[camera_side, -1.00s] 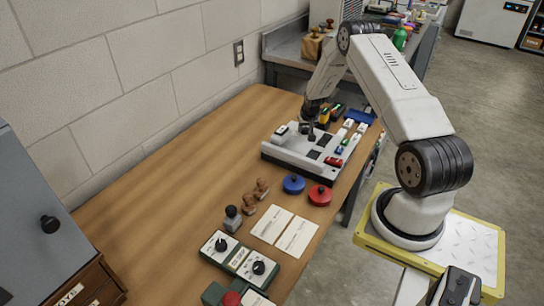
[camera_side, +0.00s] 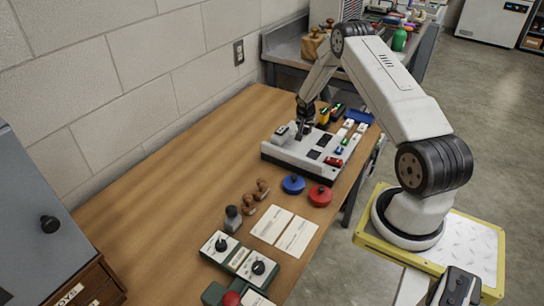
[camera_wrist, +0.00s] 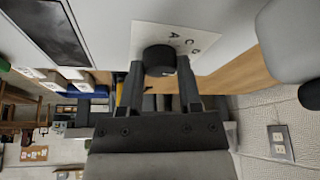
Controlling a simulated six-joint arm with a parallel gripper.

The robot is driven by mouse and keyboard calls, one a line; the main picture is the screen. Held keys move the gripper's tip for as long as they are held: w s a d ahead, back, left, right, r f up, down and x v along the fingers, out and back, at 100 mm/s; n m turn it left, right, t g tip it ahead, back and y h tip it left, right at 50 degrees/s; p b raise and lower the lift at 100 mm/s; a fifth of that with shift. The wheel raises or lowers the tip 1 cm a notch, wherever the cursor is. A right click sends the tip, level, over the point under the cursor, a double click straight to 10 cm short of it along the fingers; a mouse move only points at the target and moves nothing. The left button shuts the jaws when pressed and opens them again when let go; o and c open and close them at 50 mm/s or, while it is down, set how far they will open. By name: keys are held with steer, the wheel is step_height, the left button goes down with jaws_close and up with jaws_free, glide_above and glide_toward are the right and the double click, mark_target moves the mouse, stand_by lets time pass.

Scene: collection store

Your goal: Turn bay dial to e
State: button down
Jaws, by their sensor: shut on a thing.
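A black round dial knob (camera_wrist: 160,57) sits on a white plate (camera_wrist: 140,36) with letters such as C printed around it, in the wrist view. My gripper (camera_wrist: 159,78) has one finger on each side of the knob and is shut on it. In the side view my gripper (camera_side: 303,132) reaches down to the back of the grey control panel (camera_side: 290,158). The knob is hidden there by the fingers. The pointer's setting cannot be read, and I see no letter e clearly.
A grey rounded block (camera_wrist: 292,45) stands near the knob. Blue (camera_side: 293,184) and red (camera_side: 320,195) round lidded items, wooden stamps, paper cards (camera_side: 296,237) and green boxes with black dials (camera_side: 258,268) lie nearer the camera.

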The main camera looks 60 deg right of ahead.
steer(key=shift+m, duration=0.5)
steer(key=shift+c, duration=1.4)
jaws_free()
steer(key=shift+a+r, duration=0.1)
steer(key=shift+r, duration=0.05)
steer(key=w+v, duration=0.1)
steer(key=v, duration=0.6)
steer(key=shift+s+r, duration=0.2)
steer(key=shift+s, duration=0.2)
steer(key=shift+a, duration=0.15)
